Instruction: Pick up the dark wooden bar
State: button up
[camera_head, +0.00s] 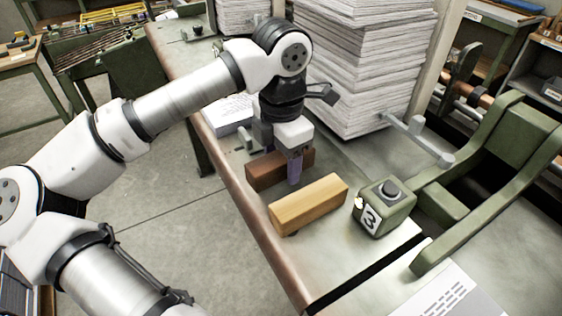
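The dark wooden bar (266,174) is a reddish-brown block lying on the green-grey bench, near its left edge. My gripper (272,165) points down over it from above. One purple-grey finger (294,168) stands on the near right side of the bar and covers part of it. The other finger is mostly hidden behind the bar and the hand. I cannot tell whether the fingers touch the bar or stand apart from it. The bar appears to rest on the bench.
A light wooden bar (308,204) lies just in front of the dark one. A green box marked 3 (384,208) with a black knob stands to its right. Tall paper stacks (358,65) rise behind. A small paper stack (229,113) and a green machine frame (520,135) flank the space.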

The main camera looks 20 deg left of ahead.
jog(key=c, duration=1)
jog(key=shift+r, duration=0.1)
